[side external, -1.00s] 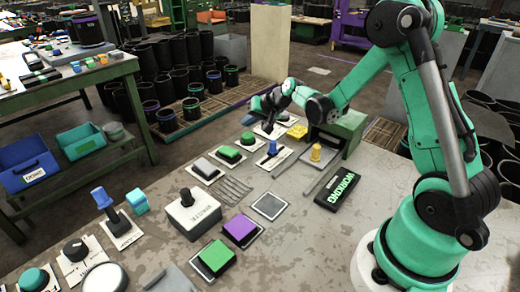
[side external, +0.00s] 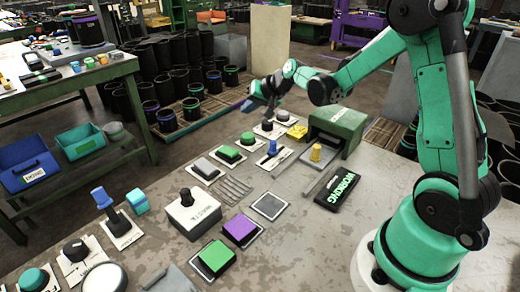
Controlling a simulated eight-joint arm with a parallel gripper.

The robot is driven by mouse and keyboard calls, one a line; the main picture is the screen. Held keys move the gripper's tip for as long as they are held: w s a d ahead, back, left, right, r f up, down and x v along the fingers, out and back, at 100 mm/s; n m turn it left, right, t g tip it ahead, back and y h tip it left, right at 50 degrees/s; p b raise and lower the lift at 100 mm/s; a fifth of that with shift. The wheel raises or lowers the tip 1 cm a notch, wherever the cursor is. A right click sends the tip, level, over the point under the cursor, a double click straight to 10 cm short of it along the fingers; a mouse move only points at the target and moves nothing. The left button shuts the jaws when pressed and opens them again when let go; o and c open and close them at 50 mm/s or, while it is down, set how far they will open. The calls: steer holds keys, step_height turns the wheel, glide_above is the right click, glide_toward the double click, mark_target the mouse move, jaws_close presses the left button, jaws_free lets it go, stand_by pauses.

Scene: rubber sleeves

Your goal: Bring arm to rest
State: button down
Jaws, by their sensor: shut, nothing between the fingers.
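My gripper (side external: 254,104) shows at the end of my green and black arm, in the upper middle of the side external view. It is shut and empty. It hangs in the air above the far edge of the work table (side external: 290,230), near a black knob (side external: 267,126) on a white plate. It appears apart from the things on the table, though its small size makes the exact gap hard to tell.
A green box (side external: 338,122), a yellow block (side external: 297,132) and a black sign (side external: 340,188) stand near the arm. A grey box with a black knob (side external: 190,212), a purple block (side external: 242,229) and a green block (side external: 215,257) sit nearer. Black sleeves (side external: 180,80) stand behind on the floor.

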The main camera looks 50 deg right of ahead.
steer(key=s+a+r+n+g, duration=0.1)
steer(key=s+a+r+n, duration=0.1)
steer(key=s+a+n, duration=0.2)
steer(key=s+a+r+n+g+h, duration=0.1)
steer(key=s+a+r+n, duration=0.2)
steer(key=s+a, duration=0.6)
steer(key=s, duration=0.4)
steer(key=shift+n, duration=0.4)
